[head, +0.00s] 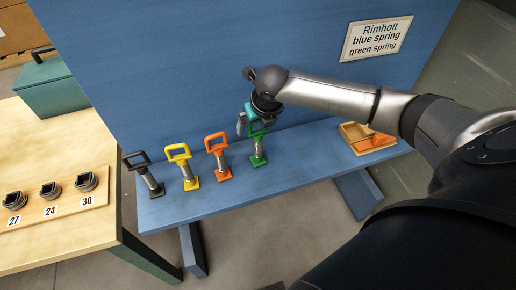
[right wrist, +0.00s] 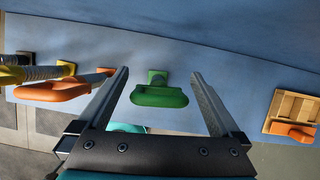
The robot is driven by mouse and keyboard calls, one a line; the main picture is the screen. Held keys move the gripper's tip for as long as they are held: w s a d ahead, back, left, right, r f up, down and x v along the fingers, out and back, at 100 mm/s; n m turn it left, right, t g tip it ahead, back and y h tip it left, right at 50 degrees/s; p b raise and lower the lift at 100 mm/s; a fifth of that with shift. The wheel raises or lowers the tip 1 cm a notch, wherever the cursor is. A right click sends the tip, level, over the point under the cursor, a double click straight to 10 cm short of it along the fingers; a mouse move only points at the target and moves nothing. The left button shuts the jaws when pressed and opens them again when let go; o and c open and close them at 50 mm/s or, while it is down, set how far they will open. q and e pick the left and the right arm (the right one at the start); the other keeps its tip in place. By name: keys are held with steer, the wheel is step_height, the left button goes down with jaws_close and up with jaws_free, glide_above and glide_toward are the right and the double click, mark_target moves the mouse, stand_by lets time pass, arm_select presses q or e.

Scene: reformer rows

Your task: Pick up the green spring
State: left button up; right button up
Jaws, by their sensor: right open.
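The green spring (head: 257,149) stands upright on a green square base on the blue bench, at the right end of a row of springs. Its green handle (right wrist: 160,96) shows in the right wrist view, between my two fingers and a little beyond the palm. My right gripper (head: 249,117) is open above the green spring, and its fingers (right wrist: 162,75) straddle the handle with a gap on both sides. Part of the handle's top is hidden by the gripper in the head view. My left gripper is in neither view.
An orange spring (head: 217,156), a yellow one (head: 184,166) and a black one (head: 144,173) stand to the left. A wooden tray (head: 349,129) with an orange piece lies to the right. A sign (head: 376,38) on the blue panel reads "Rimholt blue spring green spring".

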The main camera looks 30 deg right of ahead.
steer(key=shift+c, duration=0.2)
jaws_close()
stand_by(0.6)
